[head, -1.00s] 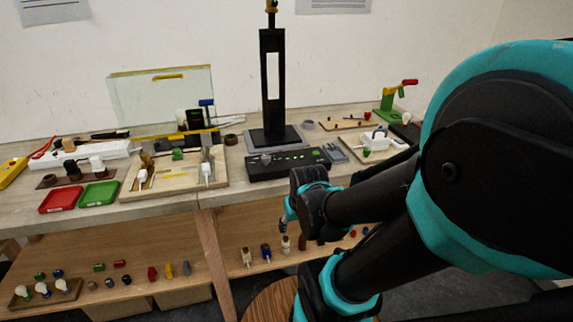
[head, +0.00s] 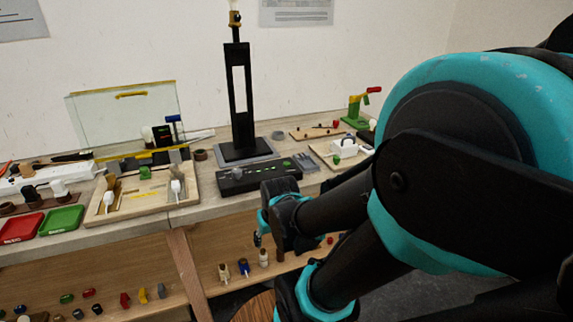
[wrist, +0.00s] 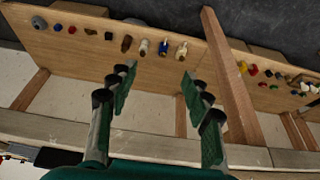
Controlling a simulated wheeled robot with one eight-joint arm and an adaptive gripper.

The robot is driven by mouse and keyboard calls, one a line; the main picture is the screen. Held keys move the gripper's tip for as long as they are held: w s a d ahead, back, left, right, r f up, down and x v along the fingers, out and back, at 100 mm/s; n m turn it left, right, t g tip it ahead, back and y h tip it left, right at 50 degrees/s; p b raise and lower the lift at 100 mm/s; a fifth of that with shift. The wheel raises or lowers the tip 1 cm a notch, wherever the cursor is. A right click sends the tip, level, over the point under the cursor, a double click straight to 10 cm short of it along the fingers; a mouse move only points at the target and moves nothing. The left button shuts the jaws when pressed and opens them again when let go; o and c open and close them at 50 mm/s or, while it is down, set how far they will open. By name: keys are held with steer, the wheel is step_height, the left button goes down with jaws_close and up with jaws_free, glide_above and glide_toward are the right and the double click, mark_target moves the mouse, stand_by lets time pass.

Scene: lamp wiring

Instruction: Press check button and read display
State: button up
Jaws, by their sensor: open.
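I cannot make out which part is the check button, nor any reading. The black lamp stand (head: 239,105) stands upright on a grey base behind the box. In the wrist view my gripper (wrist: 157,84) is open and empty, its two green-padded fingers spread over the lower shelf.
A wooden tray (head: 122,224), a green tray (head: 62,220) and a red tray (head: 20,228) lie left of the box. A white socket block (head: 346,148) and a green clamp (head: 354,113) stand to the right. The lower shelf (wrist: 80,45) holds several small parts.

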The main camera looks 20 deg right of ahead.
steer(key=shift+c, duration=0.2)
jaws_close()
stand_by(1.3)
